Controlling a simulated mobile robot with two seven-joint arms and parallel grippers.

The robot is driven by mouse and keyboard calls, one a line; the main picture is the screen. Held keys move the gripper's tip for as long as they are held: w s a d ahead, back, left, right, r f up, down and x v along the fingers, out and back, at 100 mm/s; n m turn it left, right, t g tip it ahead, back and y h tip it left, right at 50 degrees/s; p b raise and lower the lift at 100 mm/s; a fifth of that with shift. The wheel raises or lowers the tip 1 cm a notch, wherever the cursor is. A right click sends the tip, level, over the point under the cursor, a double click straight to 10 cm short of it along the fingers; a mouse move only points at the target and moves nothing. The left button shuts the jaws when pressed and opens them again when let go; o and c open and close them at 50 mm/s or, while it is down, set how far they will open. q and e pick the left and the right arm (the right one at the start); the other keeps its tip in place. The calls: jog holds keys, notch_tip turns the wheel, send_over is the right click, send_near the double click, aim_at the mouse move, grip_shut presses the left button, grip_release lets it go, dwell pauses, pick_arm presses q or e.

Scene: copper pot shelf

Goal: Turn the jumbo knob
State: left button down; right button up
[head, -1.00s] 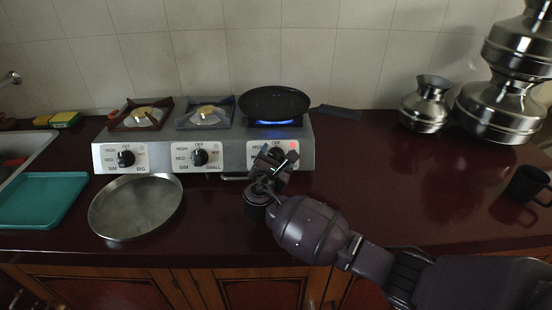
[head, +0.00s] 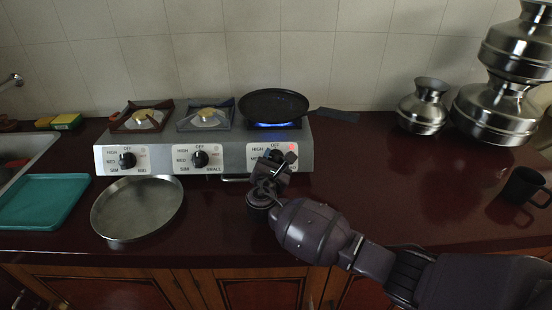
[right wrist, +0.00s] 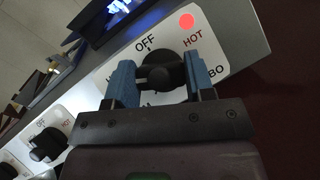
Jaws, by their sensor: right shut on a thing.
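The jumbo knob (right wrist: 165,70) is a round black knob with a raised grip on the white panel at the stove's right end. In the right wrist view, OFF is printed above it, HOT at upper right and a partly hidden label ending in "BO" at right. My right gripper (head: 275,160) is shut on this knob, with one blue finger pad on each side. In the head view the gripper hides most of the knob. A red light (head: 293,146) glows beside HOT. My left gripper is not in view.
A black pan (head: 273,104) sits over a blue flame on the right burner, its handle pointing right. A round metal tray (head: 137,209) lies in front of the stove. Steel pots (head: 422,112) and a black mug (head: 522,186) stand at right. The counter between is clear.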

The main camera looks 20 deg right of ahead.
jog(key=shift+r+n+t+y+p, duration=0.25)
jog(key=shift+n+t+y+p, duration=0.2)
jog(key=shift+n+p, duration=0.45)
jog(key=n+y+p, duration=0.2)
jog(key=n, duration=0.2)
jog(key=n+t+y+p, duration=0.1)
jog(key=n+y+p, duration=0.2)
jog(key=n, duration=0.2)
jog(key=shift+d+f+t, duration=0.1)
jog(key=shift+t, duration=0.15)
jog(key=n+y+p, duration=0.1)
jog(key=n+y, duration=0.1)
jog(key=n, duration=0.1)
jog(key=shift+n+y+p, duration=0.25)
jog(key=shift+n+p, duration=0.05)
jog(key=shift+p, duration=0.05)
jog(key=shift+f+n+y+p, duration=0.1)
jog(key=shift+n+y+p, duration=0.4)
jog(key=shift+n, duration=0.3)
jog(key=shift+f+n+g+y+p, duration=0.1)
jog(key=shift+n+g+y+p, duration=0.35)
jog(key=shift+n, duration=0.45)
jog(key=o, duration=0.9)
